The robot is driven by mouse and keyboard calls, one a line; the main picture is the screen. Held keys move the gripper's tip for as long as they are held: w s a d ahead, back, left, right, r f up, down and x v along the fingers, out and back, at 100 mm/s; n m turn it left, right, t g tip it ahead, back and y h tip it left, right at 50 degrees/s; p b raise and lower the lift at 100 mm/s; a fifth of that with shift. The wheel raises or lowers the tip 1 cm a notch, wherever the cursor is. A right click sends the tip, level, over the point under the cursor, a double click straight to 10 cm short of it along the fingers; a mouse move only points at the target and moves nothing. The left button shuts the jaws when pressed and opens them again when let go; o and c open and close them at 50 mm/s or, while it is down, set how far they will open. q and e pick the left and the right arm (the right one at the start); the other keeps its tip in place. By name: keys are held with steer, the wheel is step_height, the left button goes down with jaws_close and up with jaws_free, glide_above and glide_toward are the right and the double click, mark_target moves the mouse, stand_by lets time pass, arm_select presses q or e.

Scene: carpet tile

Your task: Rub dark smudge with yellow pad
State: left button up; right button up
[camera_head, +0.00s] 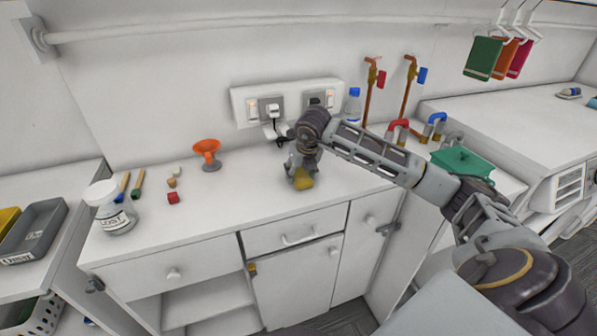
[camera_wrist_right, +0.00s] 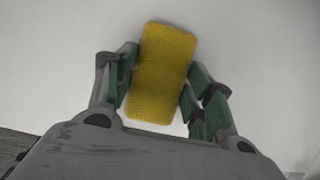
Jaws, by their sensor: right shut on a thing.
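The yellow pad (camera_wrist_right: 162,75) is between the two fingers of my right gripper (camera_wrist_right: 160,88), which is shut on it. In the head view the pad (camera_head: 303,183) is low at the white counter top (camera_head: 240,208), near its front edge, with the right gripper (camera_head: 300,168) above it. I cannot tell whether the pad touches the surface. No dark smudge shows in either view; the pad or gripper may hide it. My left gripper is not in view.
A socket panel (camera_head: 285,103) with a plug is behind. Pipes and a bottle (camera_head: 352,106) stand at the back right. The counter's front middle is clear.

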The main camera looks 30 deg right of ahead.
mark_target(305, 181)
steer(key=shift+s+a+f, duration=0.15)
steer(key=shift+s+f, duration=0.1)
steer(key=shift+s, duration=0.2)
steer(key=shift+s, duration=0.2)
steer(key=shift+s+a+f+b, duration=0.1)
steer(key=shift+s+a+b, duration=0.1)
steer(key=shift+s+b, duration=0.4)
steer(key=shift+s+a+b, duration=0.25)
steer(key=shift+s+b, duration=0.1)
steer(key=shift+s, duration=0.65)
steer(key=shift+r, duration=0.25)
steer(key=shift+w+d+r, duration=0.1)
steer(key=shift+w, duration=0.1)
steer(key=shift+w, duration=0.2)
steer(key=shift+w+d+r, duration=0.1)
steer(key=shift+w+d, duration=0.05)
steer(key=shift+w, duration=0.4)
steer(key=shift+w+d, duration=0.15)
steer(key=shift+w, duration=0.4)
steer(key=shift+w+d, duration=0.1)
steer(key=shift+w, duration=0.3)
